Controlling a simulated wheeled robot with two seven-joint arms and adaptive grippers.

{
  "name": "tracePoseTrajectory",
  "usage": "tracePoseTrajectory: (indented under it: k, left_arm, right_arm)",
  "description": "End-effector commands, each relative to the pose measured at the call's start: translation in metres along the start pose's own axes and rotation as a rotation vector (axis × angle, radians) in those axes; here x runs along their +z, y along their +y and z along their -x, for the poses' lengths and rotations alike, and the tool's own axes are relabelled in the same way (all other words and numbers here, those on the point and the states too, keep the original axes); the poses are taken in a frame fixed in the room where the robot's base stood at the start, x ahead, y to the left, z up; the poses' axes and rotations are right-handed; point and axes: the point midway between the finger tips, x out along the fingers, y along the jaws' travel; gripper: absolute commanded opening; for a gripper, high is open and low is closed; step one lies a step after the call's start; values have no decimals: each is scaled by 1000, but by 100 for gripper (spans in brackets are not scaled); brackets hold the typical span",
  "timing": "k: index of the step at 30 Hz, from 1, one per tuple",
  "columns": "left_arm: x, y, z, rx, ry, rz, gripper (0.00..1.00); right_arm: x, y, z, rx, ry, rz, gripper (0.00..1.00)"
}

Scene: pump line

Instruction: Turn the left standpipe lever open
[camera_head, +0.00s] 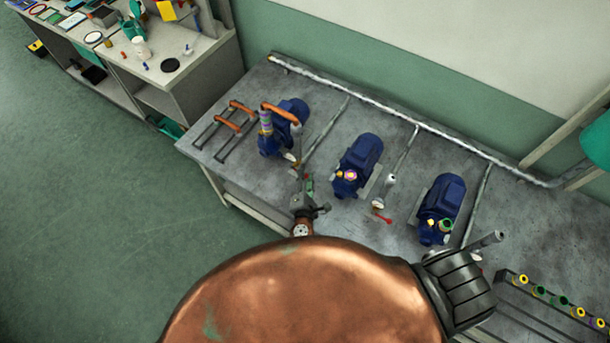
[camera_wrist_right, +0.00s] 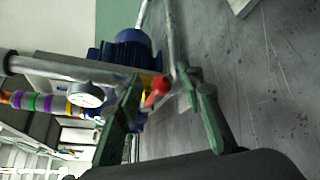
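The left standpipe (camera_head: 297,143) stands beside the left blue pump (camera_head: 293,111), with an orange hose on its top. Its red lever (camera_wrist_right: 157,90) shows in the wrist view, while my gripper hides it in the head view. My right gripper (camera_head: 305,180) is at the foot of this standpipe. In the wrist view its green fingers (camera_wrist_right: 161,80) are spread apart, with the red lever between them and gaps visible on both sides. A round white gauge (camera_wrist_right: 85,94) is left of the fingers. My left gripper is not in view.
The middle pump (camera_head: 359,165) and its standpipe with a red lever (camera_head: 384,218) stand to the right. The right pump (camera_head: 441,208) is farther along. A wall pipe (camera_head: 400,115) runs along the back.

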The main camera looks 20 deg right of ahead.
Motion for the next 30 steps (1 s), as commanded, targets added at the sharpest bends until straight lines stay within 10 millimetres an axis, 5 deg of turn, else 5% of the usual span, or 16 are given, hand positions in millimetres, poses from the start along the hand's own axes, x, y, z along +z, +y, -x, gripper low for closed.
tracePoseTrajectory:
  k: [4, 19, 30]
  left_arm:
    - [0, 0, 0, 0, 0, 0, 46]
    - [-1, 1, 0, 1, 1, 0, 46]
    - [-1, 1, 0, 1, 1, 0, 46]
  right_arm:
    - [0, 0, 0, 0, -1, 0, 35]
    - [0, 0, 0, -1, -1, 0, 1]
    - [0, -2, 1, -2, 1, 2, 0]
